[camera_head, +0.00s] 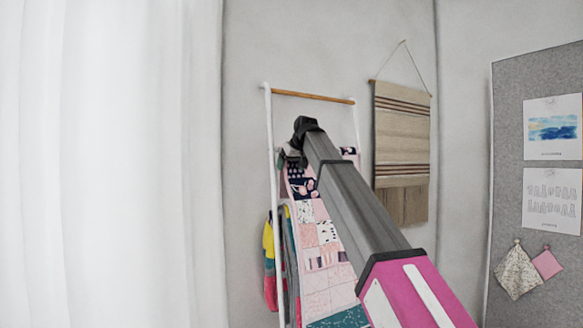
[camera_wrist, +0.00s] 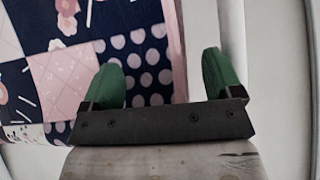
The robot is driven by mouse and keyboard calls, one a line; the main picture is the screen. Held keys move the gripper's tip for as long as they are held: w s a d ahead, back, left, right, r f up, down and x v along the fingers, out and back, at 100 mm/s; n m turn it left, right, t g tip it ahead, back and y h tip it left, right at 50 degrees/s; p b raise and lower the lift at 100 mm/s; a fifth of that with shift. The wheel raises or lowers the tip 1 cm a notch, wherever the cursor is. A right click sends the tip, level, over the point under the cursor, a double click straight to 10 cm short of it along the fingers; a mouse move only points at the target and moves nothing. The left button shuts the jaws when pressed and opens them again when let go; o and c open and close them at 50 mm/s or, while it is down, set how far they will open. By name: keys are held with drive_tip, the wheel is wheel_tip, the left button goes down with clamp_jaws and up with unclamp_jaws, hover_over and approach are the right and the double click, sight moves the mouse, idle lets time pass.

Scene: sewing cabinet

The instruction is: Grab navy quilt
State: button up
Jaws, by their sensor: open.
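The navy quilt (camera_head: 302,188), a patchwork with navy and pink printed patches, hangs from the white ladder-like rack; my arm hides part of it. In the wrist view the quilt (camera_wrist: 110,18) fills the upper left, with navy floral, pink and dotted patches and a pink border. My gripper (camera_wrist: 160,78) is open with two green fingers. The left finger overlaps the quilt and the right finger is past its right edge, so that edge appears between them. I cannot tell the depth or any contact. In the head view the dark gripper (camera_head: 301,136) is near the quilt's top.
The white rack (camera_head: 272,180) has a wooden top rung (camera_head: 310,96). A yellow, teal and pink textile (camera_head: 268,255) hangs lower left. A woven hanging (camera_head: 402,140) is on the wall behind. A grey pinboard (camera_head: 508,110) stands right, and a white curtain (camera_head: 110,160) covers the left.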

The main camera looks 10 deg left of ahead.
drive_tip(key=shift+w+a+f, duration=0.1)
drive_tip(key=shift+f, duration=0.05)
drive_tip(key=c, duration=1.5)
wheel_tip(320, 180, up, 12)
drive_tip(key=shift+w+a+r, duration=0.1)
drive_tip(key=shift+w+a, duration=0.05)
clamp_jaws()
